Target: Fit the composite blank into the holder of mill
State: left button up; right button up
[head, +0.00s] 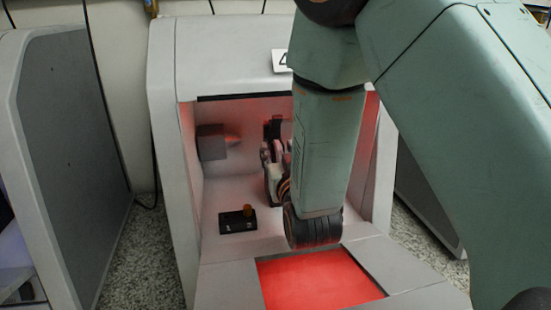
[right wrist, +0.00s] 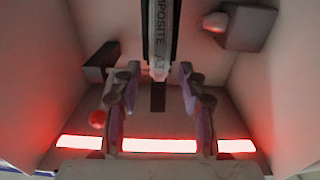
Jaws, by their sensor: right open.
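My right gripper (head: 272,165) reaches into the lit mill (head: 166,75), partly hidden by my own arm. In the right wrist view its two fingers (right wrist: 158,100) stand apart. A pale bar lettered "COMPOSITE A3", the composite blank (right wrist: 160,35), lies along a dark slotted piece that looks like the holder (right wrist: 148,50). The blank's near end lies between the fingers with a gap on each side. In the head view a dark upright piece (head: 272,128) shows just beyond the gripper. Whether the blank is fully seated cannot be told. My left gripper is out of view.
A grey box with a pointed tip (head: 212,142) juts from the chamber's left wall. A red-lit panel (head: 315,280) lies in front. Another grey machine (head: 70,150) stands left.

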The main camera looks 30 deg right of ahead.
jog(key=shift+w+d+f, duration=0.25)
jog(key=shift+w+f, duration=0.1)
jog(key=shift+w, duration=0.35)
jog(key=shift+s+a+r, duration=0.2)
jog(key=shift+s+r, duration=0.1)
jog(key=shift+s, duration=0.3)
jog(key=c, duration=0.4)
jog(key=shift+c, duration=0.9)
jog(key=shift+w+f, duration=0.2)
jog(key=shift+w, duration=0.05)
grip_shut()
jog(key=shift+r, duration=0.1)
